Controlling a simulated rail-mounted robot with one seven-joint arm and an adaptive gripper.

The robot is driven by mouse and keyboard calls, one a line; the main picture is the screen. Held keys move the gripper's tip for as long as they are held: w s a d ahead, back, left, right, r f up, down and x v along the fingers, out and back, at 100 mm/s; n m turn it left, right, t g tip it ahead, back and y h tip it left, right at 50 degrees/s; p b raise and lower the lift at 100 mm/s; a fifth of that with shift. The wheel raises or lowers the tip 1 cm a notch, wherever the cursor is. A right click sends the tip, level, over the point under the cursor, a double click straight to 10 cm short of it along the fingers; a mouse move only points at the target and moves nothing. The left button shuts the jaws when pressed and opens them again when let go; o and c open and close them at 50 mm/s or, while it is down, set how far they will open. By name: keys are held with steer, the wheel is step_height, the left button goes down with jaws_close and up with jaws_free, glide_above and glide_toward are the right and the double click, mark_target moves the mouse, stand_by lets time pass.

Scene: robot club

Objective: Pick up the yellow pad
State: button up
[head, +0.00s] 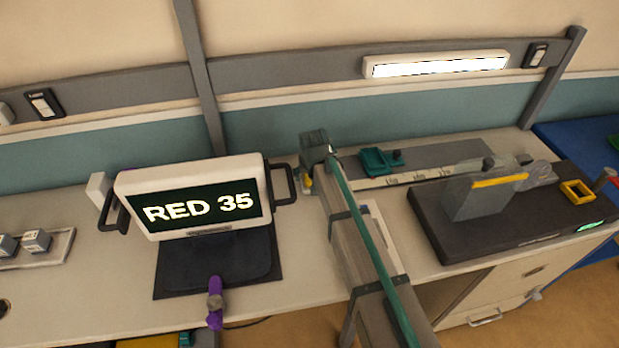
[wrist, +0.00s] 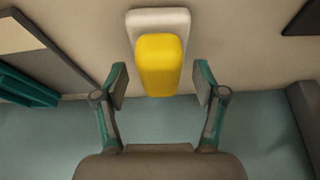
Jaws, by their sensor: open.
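The yellow pad (wrist: 159,62) is a rounded block at the top centre of the wrist view. It overlaps a pale rounded base (wrist: 158,17). My gripper (wrist: 161,76) is open, with one finger on each side of the pad's lower part and a visible gap on both sides. I cannot tell how far the pad is from the fingertips in depth. In the head view, my gripper (head: 310,170) is over the back of the bench, right of the display. A small bit of yellow (head: 308,183) shows beside it; the rest is hidden by my arm.
A display (head: 190,163) reading "RED 35" stands close on the left with a side handle. A teal part (head: 378,161) sits on a marked rail to the right. A dark machine (head: 480,250) stands further right. The wall is just behind the bench.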

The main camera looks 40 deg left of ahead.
steer(key=shift+w+f, duration=0.1)
steer(key=shift+f, duration=0.1)
steer(key=c, duration=1.2)
steer(key=shift+r, duration=0.2)
steer(key=shift+a+r+b, duration=0.1)
steer(key=shift+r+b, duration=0.45)
steer(key=shift+r, duration=0.1)
steer(key=s+d+r+b, duration=0.1)
steer(key=s+d+r, duration=0.1)
steer(key=d+r, duration=0.1)
steer(key=s+d+r+b, duration=0.1)
steer(key=s+d+r, duration=0.2)
steer(key=d+r, duration=0.1)
steer(key=s+d+r+b, duration=0.2)
steer(key=d+r, duration=0.2)
steer(key=d, duration=0.1)
steer(key=shift+s+r, duration=0.2)
steer(key=shift+s, duration=0.15)
steer(key=shift+a, duration=0.1)
